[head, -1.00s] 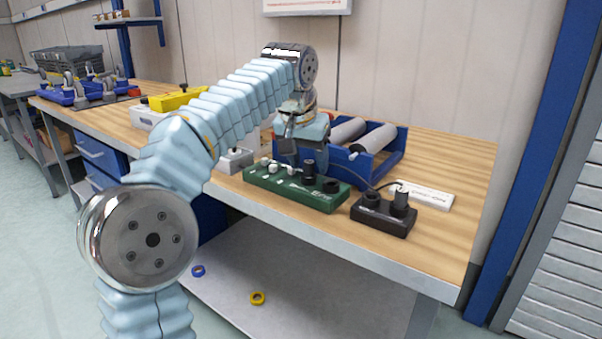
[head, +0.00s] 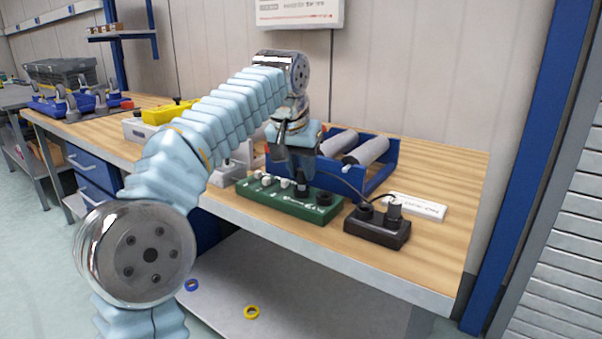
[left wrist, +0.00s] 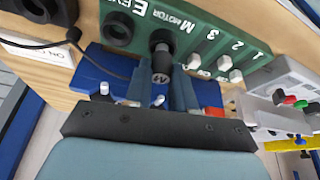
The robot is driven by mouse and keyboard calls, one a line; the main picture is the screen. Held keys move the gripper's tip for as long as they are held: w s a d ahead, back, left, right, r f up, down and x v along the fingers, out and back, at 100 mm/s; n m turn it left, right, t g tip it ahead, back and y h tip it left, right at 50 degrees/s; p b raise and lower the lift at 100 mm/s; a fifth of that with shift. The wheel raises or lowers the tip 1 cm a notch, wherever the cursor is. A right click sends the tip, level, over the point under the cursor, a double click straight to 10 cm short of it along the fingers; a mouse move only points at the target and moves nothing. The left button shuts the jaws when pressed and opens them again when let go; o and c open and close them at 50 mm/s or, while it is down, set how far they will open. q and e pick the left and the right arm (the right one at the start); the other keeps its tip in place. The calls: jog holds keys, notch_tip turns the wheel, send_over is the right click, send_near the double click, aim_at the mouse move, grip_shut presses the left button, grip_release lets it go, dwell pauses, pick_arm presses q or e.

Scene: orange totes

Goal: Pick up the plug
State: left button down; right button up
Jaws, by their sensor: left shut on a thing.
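The black plug (head: 302,184) stands upright at the socket marked M on the green panel box (head: 265,202). In the left wrist view the plug (left wrist: 161,66) shows an M on its end and sits between the two fingers. My left gripper (head: 301,172) is shut on the plug; it also shows in the left wrist view (left wrist: 160,92). The green box (left wrist: 205,25) there shows an empty round socket marked E and white switches. I cannot tell how deep the plug sits. My right gripper is not in view.
A black socket box (head: 377,228) stands right of the green box, with a cable running to it. A blue rack with grey rollers (head: 375,152) is close behind. A white label plate (head: 415,207) lies at the right.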

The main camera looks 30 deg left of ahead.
pick_arm(q)
jog(key=s+d+r, duration=0.2)
jog(key=s+r, duration=0.4)
jog(key=s+d+r, duration=0.2)
jog(key=s+r, duration=0.4)
jog(key=s, duration=0.1)
jog(key=shift+s+d, duration=0.15)
jog(key=shift+d, duration=0.1)
